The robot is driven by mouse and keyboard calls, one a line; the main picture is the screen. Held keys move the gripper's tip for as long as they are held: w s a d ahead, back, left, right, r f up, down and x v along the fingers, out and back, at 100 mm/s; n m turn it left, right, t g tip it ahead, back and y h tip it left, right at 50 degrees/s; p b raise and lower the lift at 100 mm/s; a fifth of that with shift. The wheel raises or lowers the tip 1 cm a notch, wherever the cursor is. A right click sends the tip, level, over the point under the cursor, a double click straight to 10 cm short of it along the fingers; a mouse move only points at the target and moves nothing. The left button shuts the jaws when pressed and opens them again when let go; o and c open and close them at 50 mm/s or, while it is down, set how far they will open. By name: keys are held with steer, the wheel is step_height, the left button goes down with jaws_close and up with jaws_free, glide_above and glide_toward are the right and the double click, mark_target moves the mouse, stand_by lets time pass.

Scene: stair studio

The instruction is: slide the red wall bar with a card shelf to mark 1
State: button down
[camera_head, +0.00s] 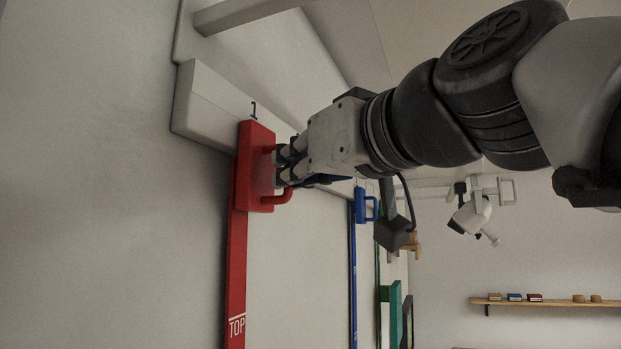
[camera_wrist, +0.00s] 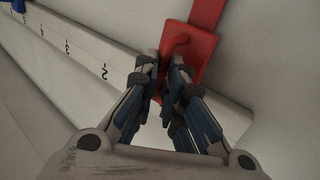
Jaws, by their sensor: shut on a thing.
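The red wall bar (camera_head: 237,270) runs down the wall in the head view, with "TOP" lettered low on it. Its thick red block (camera_head: 254,170) lies across the pale ledge, and a red handle (camera_head: 283,196) juts from the block. Mark 1 (camera_head: 253,111) is on the ledge, right at the block's upper end. My gripper (camera_head: 284,165) is shut on the handle. The wrist view shows the red block (camera_wrist: 203,57) between and beyond my fingers (camera_wrist: 168,82), which partly hide the handle. I cannot make out a card shelf on the red bar.
Numbered marks, including 2 (camera_wrist: 104,72), run along the ledge (camera_wrist: 75,70). A blue bar with a handle (camera_head: 364,206) and a green piece (camera_head: 391,305) stand farther along the wall. A wooden shelf (camera_head: 560,303) with small boxes is at the far right.

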steer(key=shift+w+d, duration=0.15)
steer(key=shift+w, duration=0.15)
steer(key=c, duration=1.7)
jaws_free()
steer(key=shift+s, duration=0.15)
steer(key=v, duration=0.7)
steer(key=shift+d, duration=0.1)
steer(key=shift+s, duration=0.15)
